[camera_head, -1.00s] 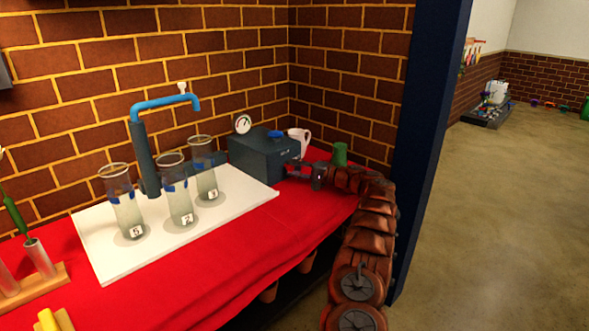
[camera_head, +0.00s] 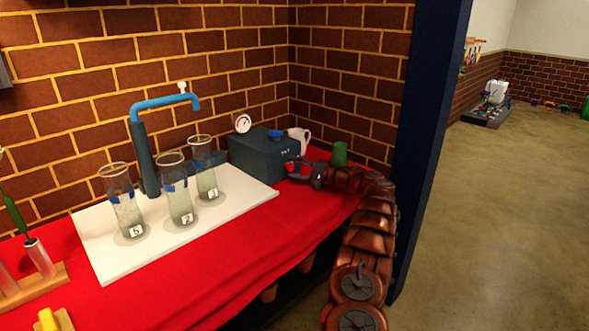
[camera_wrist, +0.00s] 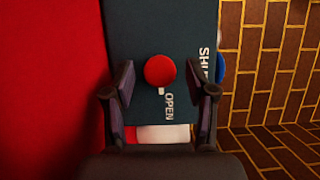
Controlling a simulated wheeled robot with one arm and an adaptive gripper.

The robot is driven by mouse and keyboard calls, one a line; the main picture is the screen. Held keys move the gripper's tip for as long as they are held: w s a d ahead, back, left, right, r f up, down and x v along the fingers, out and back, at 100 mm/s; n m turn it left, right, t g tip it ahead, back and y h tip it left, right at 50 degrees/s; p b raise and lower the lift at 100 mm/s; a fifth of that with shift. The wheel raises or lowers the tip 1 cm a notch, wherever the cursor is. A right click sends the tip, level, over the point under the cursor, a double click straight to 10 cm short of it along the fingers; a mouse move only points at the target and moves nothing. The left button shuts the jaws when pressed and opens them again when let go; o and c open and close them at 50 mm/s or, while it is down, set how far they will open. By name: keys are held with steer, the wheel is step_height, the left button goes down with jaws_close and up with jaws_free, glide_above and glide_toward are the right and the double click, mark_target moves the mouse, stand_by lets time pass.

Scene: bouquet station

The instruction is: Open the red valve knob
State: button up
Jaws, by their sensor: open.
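The red valve knob (camera_wrist: 160,70) is a round knob on a dark blue-grey box (camera_wrist: 145,28). A small pale mark shows just below the knob, beside the printed word OPEN; the word SHUT is to the right. My gripper (camera_wrist: 164,80) is open, with one finger on each side of the knob and a gap on both sides. In the head view my gripper (camera_head: 298,168) is at the box's right-hand face, and the box (camera_head: 258,155) stands at the table's back right. Only a bit of the red knob (camera_head: 289,167) shows there.
A white jug (camera_head: 299,136) and a green cup (camera_head: 340,153) stand close to my gripper. Glass cylinders (camera_head: 180,200) and a blue tap pipe (camera_head: 165,103) stand left on a white board (camera_head: 110,265). A brick wall (camera_head: 225,60) is behind the table.

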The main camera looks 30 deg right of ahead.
steer(key=shift+s+d, duration=0.1)
steer(key=v, duration=1.1)
steer(key=shift+s+d, duration=0.25)
steer(key=shift+s, duration=0.05)
